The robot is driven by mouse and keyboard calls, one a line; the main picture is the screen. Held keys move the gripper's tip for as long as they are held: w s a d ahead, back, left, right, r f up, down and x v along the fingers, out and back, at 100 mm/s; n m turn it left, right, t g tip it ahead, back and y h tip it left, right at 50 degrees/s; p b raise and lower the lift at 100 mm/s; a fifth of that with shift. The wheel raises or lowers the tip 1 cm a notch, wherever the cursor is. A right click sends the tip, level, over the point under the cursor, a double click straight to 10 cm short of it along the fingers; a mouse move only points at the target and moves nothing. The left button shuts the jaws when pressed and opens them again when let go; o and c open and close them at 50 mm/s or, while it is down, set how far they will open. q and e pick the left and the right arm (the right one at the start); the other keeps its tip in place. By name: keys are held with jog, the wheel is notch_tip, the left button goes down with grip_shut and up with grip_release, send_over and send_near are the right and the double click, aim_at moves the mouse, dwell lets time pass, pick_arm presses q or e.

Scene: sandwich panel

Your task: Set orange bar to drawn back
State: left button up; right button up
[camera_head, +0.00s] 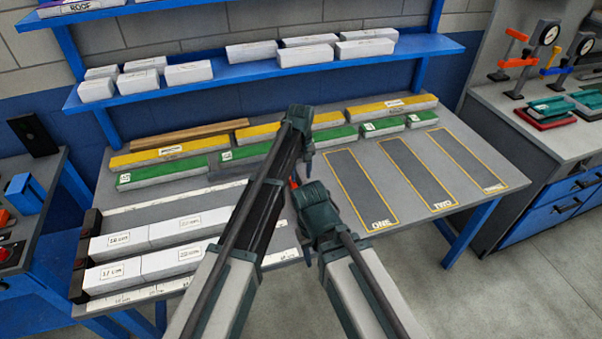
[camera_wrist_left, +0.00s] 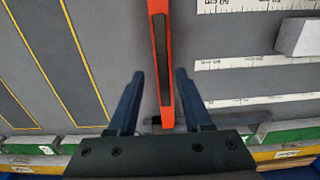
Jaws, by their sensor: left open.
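The orange bar (camera_wrist_left: 160,60) shows in the left wrist view as a long, upright orange strip with a dark inlay. Its lower end meets a grey crosspiece (camera_wrist_left: 187,124). My left gripper (camera_wrist_left: 158,75) is open, with one finger on each side of the bar and a gap on both sides. In the head view my left gripper (camera_head: 307,158) points down over the middle of the table. Only a small reddish piece of the bar (camera_head: 294,183) shows there between my arms. My right arm's end (camera_head: 318,212) is just nearer than it; its fingers cannot be made out.
Right of the arms are marked grey lanes on the table (camera_head: 483,210). Green panels (camera_head: 164,174) and yellow panels (camera_head: 170,151) line the back. White labelled blocks (camera_head: 125,239) lie at left between rulers. A blue shelf (camera_head: 250,74) runs above the back.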

pick_arm(q)
notch_tip(320, 180, up, 11)
jog(key=p, duration=1)
jog(key=shift+r, duration=0.2)
jog(key=shift+f, duration=0.1)
jog(key=s+a+m, duration=0.2)
jog(key=s+a, duration=0.8)
jog(key=s, duration=0.3)
jog(key=s+a+m, duration=0.1)
jog(key=s+a, duration=0.9)
jog(key=s, duration=0.3)
jog(key=s+d+f+m+b, duration=0.1)
jog(key=s+d+m, duration=0.1)
jog(key=d, duration=0.4)
jog(key=s+d+f+m+y+b, duration=0.1)
jog(key=s+d+f+m+b, duration=0.1)
jog(key=d, duration=0.4)
jog(key=shift+s+d+f+b, duration=0.2)
jog(key=shift+d+f+b, duration=0.1)
